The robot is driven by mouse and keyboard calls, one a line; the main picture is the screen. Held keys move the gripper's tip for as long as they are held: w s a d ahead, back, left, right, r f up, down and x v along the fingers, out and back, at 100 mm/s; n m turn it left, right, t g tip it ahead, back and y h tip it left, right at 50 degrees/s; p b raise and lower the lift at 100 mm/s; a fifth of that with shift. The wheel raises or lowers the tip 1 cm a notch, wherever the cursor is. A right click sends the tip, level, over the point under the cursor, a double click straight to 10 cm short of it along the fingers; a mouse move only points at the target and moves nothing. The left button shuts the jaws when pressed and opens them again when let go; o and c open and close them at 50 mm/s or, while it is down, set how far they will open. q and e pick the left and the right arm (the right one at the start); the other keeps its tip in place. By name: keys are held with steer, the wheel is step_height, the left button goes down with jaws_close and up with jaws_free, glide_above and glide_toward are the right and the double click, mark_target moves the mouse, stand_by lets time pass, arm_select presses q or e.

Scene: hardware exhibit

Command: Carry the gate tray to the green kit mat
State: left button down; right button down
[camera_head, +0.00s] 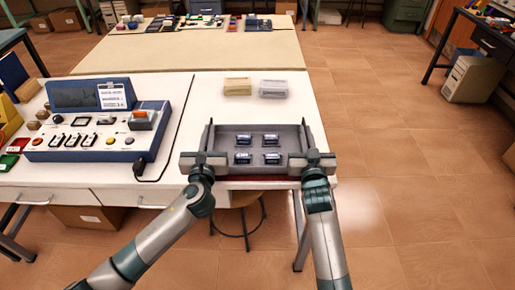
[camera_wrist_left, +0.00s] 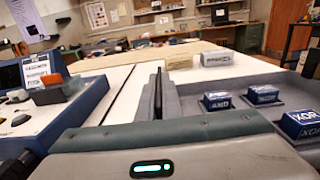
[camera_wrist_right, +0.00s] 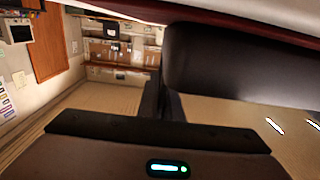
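The gate tray (camera_head: 228,133) is a grey open tray at the front of the right-hand white table. Several dark blue blocks (camera_head: 271,140) stand in it, and some in the left wrist view read XOR (camera_wrist_left: 301,123). My left gripper (camera_head: 207,146) is at the tray's left side, its fingers closed along the side wall (camera_wrist_left: 171,103). My right gripper (camera_head: 307,146) is at the right side, also closed on the tray. In the right wrist view a dark wall fills much of the picture beside the fingers (camera_wrist_right: 157,98). I cannot clearly make out a green kit mat.
A blue-and-white switch console (camera_head: 100,138) stands left of the tray. Two small labelled blocks, one cream (camera_head: 237,87) and one grey (camera_head: 273,89), lie behind it. A red strip (camera_head: 262,179) shows below the tray's front. A stool (camera_head: 241,200) is under the table. Floor at right is open.

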arm_select(q)
steer(key=shift+r, duration=0.15)
arm_select(e)
steer(key=shift+r, duration=0.15)
